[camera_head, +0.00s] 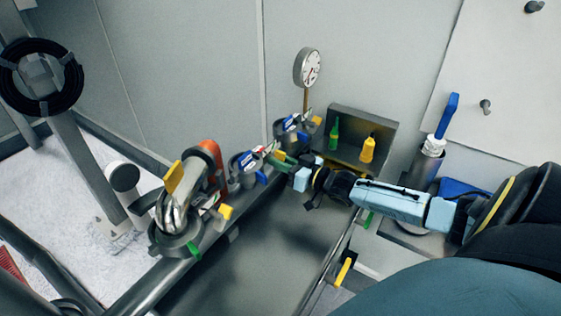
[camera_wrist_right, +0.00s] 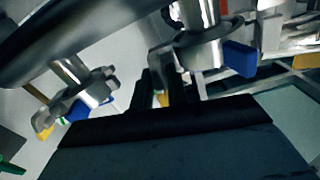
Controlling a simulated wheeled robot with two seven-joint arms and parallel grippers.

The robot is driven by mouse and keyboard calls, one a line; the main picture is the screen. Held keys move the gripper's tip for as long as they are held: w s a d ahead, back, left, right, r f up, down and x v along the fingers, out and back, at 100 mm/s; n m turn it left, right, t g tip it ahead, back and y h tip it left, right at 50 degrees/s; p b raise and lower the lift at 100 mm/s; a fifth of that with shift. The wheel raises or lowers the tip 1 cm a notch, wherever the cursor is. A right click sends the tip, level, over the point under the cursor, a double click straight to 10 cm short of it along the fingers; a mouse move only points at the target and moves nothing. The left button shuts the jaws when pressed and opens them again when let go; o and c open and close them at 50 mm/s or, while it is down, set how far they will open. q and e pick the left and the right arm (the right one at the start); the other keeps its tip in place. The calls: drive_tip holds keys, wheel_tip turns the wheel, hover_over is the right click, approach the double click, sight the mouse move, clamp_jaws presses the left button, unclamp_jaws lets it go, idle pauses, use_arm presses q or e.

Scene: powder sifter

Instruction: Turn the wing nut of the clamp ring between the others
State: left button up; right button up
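Several clamped fittings stand in a row along the grey pipe. The middle clamp ring (camera_head: 243,184) has a blue wing nut (camera_head: 261,177) on its right side. The far clamped fitting (camera_head: 286,141) stands beyond it, and the near clamp ring (camera_head: 176,243) is at the front left. My right gripper (camera_head: 299,179) is just right of the middle fitting, with a visible gap to the blue wing nut. In the right wrist view a clamp ring (camera_wrist_right: 212,34) with a blue nut (camera_wrist_right: 239,58) is above the dark fingers. Whether they are open is unclear. My left gripper is not in view.
A dial gauge (camera_head: 307,67) stands behind the far fitting. A grey box (camera_head: 371,119) with green and yellow bottles is on the wall behind my right gripper. A blue-handled brush (camera_head: 447,116) stands in a metal cylinder at right. A yellow lever (camera_head: 176,177) rises at the near fitting.

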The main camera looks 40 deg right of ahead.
clamp_jaws()
drive_tip(key=shift+n, duration=0.3)
drive_tip(key=n+p, duration=0.1)
drive_tip(key=n, duration=0.6)
drive_tip(key=shift+n, duration=1.4)
drive_tip(key=shift+o, duration=1.9)
unclamp_jaws()
